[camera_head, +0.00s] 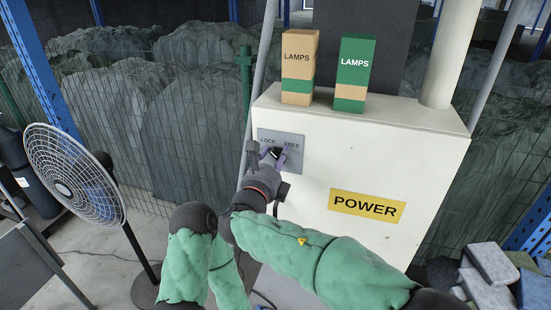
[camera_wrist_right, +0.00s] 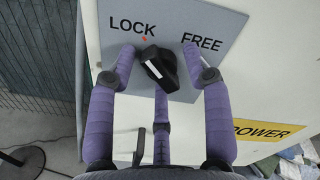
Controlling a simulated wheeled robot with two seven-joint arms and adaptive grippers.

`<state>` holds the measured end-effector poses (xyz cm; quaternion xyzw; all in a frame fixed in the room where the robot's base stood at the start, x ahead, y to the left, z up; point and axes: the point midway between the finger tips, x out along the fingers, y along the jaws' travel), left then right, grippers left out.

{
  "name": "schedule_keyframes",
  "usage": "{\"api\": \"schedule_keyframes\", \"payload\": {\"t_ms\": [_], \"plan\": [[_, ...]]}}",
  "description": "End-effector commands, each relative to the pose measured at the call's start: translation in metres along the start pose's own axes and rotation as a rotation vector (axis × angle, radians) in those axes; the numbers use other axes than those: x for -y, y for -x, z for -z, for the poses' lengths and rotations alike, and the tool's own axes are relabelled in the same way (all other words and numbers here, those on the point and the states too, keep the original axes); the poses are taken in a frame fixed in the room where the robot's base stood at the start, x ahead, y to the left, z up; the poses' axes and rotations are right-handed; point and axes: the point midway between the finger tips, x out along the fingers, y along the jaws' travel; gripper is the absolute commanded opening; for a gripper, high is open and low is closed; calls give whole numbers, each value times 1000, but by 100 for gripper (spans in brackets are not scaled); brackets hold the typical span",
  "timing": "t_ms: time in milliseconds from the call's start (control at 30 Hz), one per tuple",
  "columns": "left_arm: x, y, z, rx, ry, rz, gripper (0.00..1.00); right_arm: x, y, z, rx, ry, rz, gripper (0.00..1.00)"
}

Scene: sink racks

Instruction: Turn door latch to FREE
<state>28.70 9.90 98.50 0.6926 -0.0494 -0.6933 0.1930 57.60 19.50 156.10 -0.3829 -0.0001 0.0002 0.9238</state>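The door latch is a black knob (camera_wrist_right: 160,68) with a white stripe, on a grey plate (camera_head: 272,137) marked LOCK and FREE. The plate is fixed to the upper left of a white cabinet. In the wrist view, the knob sits tilted below and between the two words, with a small orange mark above it. My right gripper (camera_wrist_right: 158,55) has its purple fingers spread on both sides of the knob, with gaps beside it; a third finger is below. In the head view, this gripper (camera_head: 278,153) partly hides the knob. My left gripper is not in view.
The white cabinet (camera_head: 310,215) carries a yellow POWER label (camera_head: 367,206). Two LAMPS boxes, a tan one (camera_head: 299,55) and a green one (camera_head: 354,62), stand on its top. A fan (camera_head: 75,175) stands at left, before a wire fence (camera_head: 150,120).

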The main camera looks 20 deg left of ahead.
Motion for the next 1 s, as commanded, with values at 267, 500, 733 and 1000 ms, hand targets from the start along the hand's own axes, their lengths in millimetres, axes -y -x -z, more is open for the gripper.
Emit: {"api": "schedule_keyframes", "payload": {"t_ms": [267, 500, 733, 1000], "plan": [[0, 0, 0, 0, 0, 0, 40, 1, 0, 0, 0, -2, 2, 3], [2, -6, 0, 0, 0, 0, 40, 2, 0, 0, 1, -39, 3, 2], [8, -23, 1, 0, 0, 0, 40, 2, 0, 0, 3, -168, 6, 2], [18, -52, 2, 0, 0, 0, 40, 2, 0, 2, 4, -411, 7, 2]]}}
